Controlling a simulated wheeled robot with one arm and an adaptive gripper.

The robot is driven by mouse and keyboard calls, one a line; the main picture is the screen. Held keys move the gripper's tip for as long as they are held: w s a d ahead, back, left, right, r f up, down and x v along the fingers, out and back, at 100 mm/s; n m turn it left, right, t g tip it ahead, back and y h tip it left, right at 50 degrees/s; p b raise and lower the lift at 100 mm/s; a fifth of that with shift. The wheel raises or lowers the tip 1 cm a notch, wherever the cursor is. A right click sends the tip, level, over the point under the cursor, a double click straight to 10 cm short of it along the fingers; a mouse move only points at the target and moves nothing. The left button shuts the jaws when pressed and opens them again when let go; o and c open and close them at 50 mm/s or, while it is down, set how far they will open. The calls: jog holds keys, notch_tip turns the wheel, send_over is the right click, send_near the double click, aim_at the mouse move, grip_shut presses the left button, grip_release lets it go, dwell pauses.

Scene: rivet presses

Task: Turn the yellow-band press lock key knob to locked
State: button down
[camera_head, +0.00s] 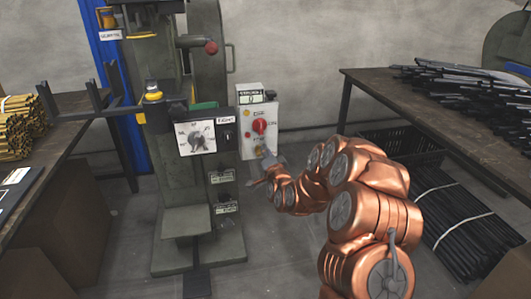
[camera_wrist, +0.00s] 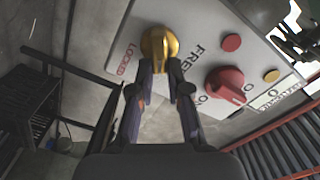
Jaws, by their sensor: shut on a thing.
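The press (camera_head: 170,170) is a grey-green machine with a yellow band (camera_head: 142,36) near its top. A light grey control box (camera_head: 246,106) stands at its right side and carries a red knob (camera_head: 259,125). In the wrist view the yellow lock key knob (camera_wrist: 159,43) sits on the box's panel (camera_wrist: 190,25), between the red LOCKED lettering (camera_wrist: 128,58) and the FREE lettering (camera_wrist: 197,62). My gripper (camera_wrist: 163,72) is shut on this knob, with a finger at each side of its lower part. I cannot tell exactly which label the knob points to. In the head view my gripper (camera_head: 264,162) is small, below the box.
The red knob (camera_wrist: 227,85) is close to the right of my fingers in the wrist view. A table with yellow rods (camera_head: 15,130) is on the left.

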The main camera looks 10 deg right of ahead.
jog(key=m+b, duration=0.2)
jog(key=m, duration=0.1)
jog(key=f+m+b, duration=0.1)
jog(key=m+b, duration=0.1)
jog(key=m, duration=0.1)
jog(key=shift+d+f+b, duration=0.1)
jog(key=shift+b, duration=0.3)
jog(key=shift+m, duration=0.4)
jog(key=c, duration=1.1)
grip_release()
jog(key=shift+s, duration=0.1)
jog(key=shift+s, duration=3.7)
